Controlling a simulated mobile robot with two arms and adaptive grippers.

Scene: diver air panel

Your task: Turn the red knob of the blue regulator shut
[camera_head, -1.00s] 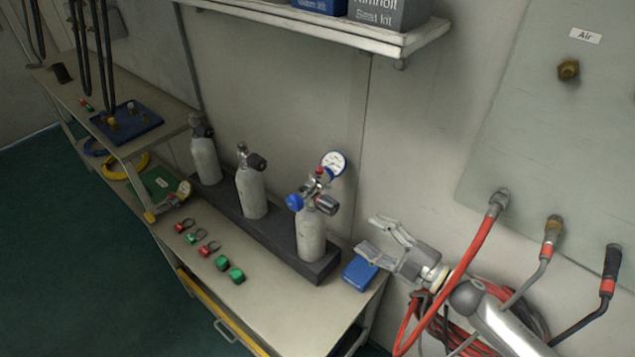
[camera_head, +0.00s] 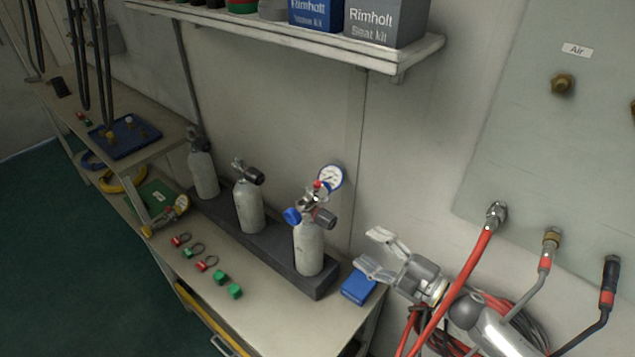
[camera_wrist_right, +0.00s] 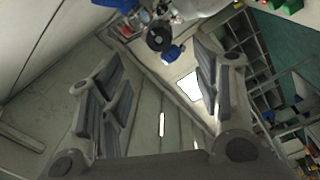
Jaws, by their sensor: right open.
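The regulator sits on top of the nearest grey cylinder (camera_head: 309,250), the rightmost of three in a dark rack. It has a blue knob (camera_head: 292,216) on its left and a round gauge (camera_head: 331,177) with a blue rim above. A small red knob (camera_head: 318,186) shows beside the gauge. My right gripper (camera_head: 368,251) is open and empty, to the right of the regulator and apart from it, with its fingers pointing left. In the right wrist view, the open fingers (camera_wrist_right: 160,62) frame a black round knob (camera_wrist_right: 158,38) near the top. My left gripper is not in view.
A blue box (camera_head: 358,287) lies on the bench just below my right gripper. A shelf (camera_head: 400,57) with boxes overhangs the back wall. Red and grey hoses hang from the panel (camera_head: 530,130) at the right. Small red and green fittings lie at the bench's front.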

